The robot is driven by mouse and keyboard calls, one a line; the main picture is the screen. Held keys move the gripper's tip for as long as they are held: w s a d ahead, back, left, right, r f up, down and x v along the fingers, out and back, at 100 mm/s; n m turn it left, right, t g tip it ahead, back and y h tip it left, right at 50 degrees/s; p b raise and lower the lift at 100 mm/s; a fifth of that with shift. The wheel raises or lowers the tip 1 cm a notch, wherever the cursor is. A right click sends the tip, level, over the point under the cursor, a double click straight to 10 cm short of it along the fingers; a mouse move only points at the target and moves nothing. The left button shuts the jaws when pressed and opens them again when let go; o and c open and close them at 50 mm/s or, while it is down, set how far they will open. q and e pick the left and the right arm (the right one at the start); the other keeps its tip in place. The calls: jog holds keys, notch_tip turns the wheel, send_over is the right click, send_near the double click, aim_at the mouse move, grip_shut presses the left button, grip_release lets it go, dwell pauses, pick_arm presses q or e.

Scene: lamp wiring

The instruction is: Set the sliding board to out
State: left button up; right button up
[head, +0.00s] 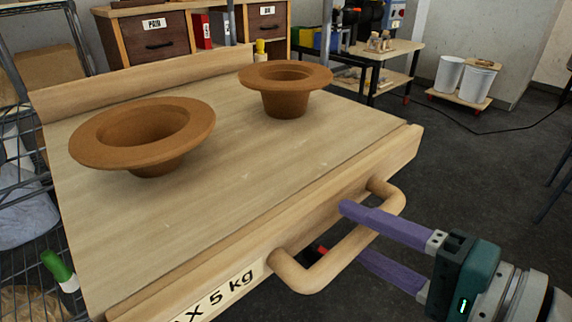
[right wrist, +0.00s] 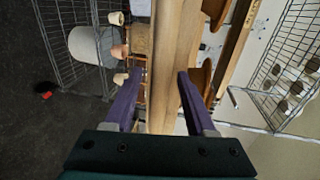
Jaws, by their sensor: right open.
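The sliding board (head: 230,165) is a pale wooden board with a raised back edge and a front edge marked "5 kg". A rounded wooden handle (head: 318,279) projects from its front. My right gripper (head: 342,230) is at the handle, with one purple finger above the bar and the other below it. In the right wrist view, its fingers (right wrist: 158,76) are apart, with a wooden bar running between them. I cannot tell whether either finger touches the handle. My left gripper is not in view.
Two brown wide-rimmed pots stand on the board, one at the left (head: 140,135) and one at the back (head: 285,90). A wire rack (head: 30,190) is close on the left. Drawers (head: 160,35) stand behind. The floor at the right (head: 470,160) is mostly clear.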

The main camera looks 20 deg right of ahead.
jog(key=p+v, duration=0.1)
jog(key=v, duration=0.9)
dwell(0.3)
